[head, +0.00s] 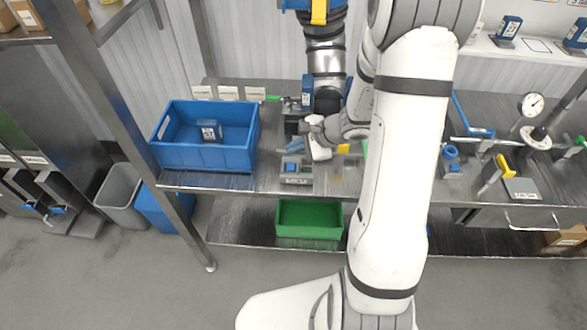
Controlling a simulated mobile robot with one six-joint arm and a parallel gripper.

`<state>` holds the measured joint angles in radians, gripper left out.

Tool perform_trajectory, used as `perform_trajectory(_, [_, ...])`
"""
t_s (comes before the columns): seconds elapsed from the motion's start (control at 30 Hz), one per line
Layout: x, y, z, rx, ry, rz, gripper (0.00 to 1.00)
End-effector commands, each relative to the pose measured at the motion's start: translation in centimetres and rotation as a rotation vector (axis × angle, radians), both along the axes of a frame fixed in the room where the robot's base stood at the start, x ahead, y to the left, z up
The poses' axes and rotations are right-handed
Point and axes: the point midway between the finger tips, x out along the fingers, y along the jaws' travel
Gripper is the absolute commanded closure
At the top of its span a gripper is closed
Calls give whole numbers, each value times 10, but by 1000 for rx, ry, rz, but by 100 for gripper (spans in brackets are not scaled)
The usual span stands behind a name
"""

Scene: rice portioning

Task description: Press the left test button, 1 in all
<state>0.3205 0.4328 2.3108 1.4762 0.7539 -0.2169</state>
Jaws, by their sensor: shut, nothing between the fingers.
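A small grey box with a blue button (291,167) on top and a pale label on its front stands near the front edge of the steel bench, right of the blue crate. It is the leftmost button I can make out. My gripper (318,152) is at the end of the white arm, just above and right of this box. Its fingers are small and partly hidden, but they look shut with nothing held. I cannot tell from this view whether it touches the box. My arm hides the bench to the right, so any other button there is not visible.
A blue crate (207,157) holding a small blue item stands left on the bench (265,182). A dispenser with a steel tube (325,62) rises behind my gripper. A green bin (309,219) sits on the lower shelf. A round gauge (532,104) stands at right.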

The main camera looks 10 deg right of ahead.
Motion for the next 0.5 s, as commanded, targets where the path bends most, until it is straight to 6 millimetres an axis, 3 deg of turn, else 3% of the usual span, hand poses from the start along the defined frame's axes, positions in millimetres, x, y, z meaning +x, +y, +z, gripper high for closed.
perform_trajectory(0.03, [0,0,-13,1,3,0,100])
perform_trajectory(0.2, [0,0,-37,0,-1,0,100])
perform_trajectory(0.5, [0,1,-46,0,-1,1,100])
